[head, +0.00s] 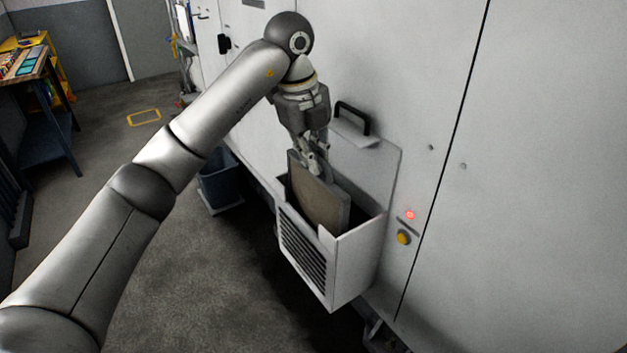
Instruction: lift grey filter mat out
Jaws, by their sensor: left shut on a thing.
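The grey filter mat (322,203) stands on edge, slightly tilted, in an open louvred housing (306,257) on the machine's side. Its upper part shows above the housing's rim; its lower part is hidden inside. My left gripper (316,168) comes down from above and is shut on the mat's top edge. My right gripper is not in the view.
A black handle (353,118) sticks out from the white machine panel (540,160) just above the housing. A red light (410,215) and a yellow button (403,237) are to its right. A dark bin (219,186) stands on the floor behind. A workbench (28,66) is at the far left.

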